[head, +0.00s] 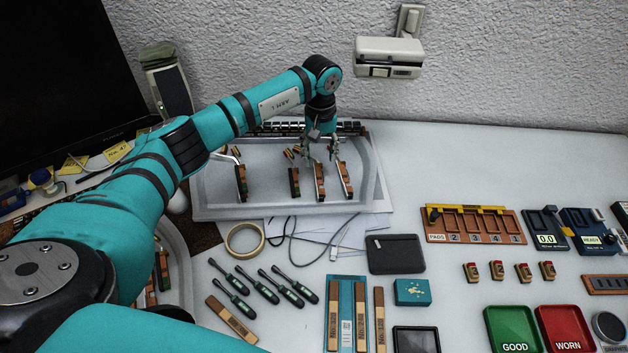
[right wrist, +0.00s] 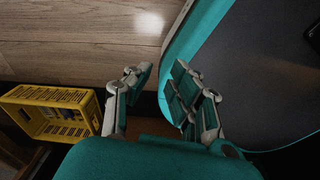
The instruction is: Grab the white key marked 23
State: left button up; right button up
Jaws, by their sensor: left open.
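Several slim key pieces with wooden bodies stand in the pale tray (head: 215,205): one at the left (head: 241,184), one in the middle (head: 294,183), and two at the right, the nearer to centre (head: 320,183) and the rightmost (head: 344,180). The two right ones have whitish upper parts. No number 23 is readable on any of them. My left gripper (head: 320,152) is open, pointing down just above the far ends of the two right pieces; whether it touches them I cannot tell. My right gripper (right wrist: 161,78) is open and empty in the right wrist view, away from the tray.
Wooden sticks lie at the front, some on a blue card (head: 346,285). Screwdrivers (head: 270,285), a tape roll (head: 245,239) and a black pouch (head: 395,254) lie before the tray. Green (head: 513,343) and red (head: 567,342) trays stand right. A yellow crate (right wrist: 88,105) is below my right gripper.

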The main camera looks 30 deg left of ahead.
aim_at(318, 173)
pick_arm(q)
notch_tip(318, 173, down, 2)
jog(key=shift+b, duration=0.3)
jog(key=f+b, duration=0.2)
jog(key=f, duration=0.2)
jog(key=shift+w+a+f+b, duration=0.2)
jog(key=shift+w+a+b, duration=0.1)
jog(key=shift+b, duration=0.1)
jog(key=shift+f, duration=0.25)
pick_arm(e)
jog(key=f, duration=0.2)
jog(key=a+f, duration=0.1)
jog(key=f, duration=0.1)
jog(key=shift+w, duration=0.4)
pick_arm(q)
jog(key=shift+c, duration=0.4)
grip_shut()
pick_arm(e)
jog(key=shift+d, duration=0.25)
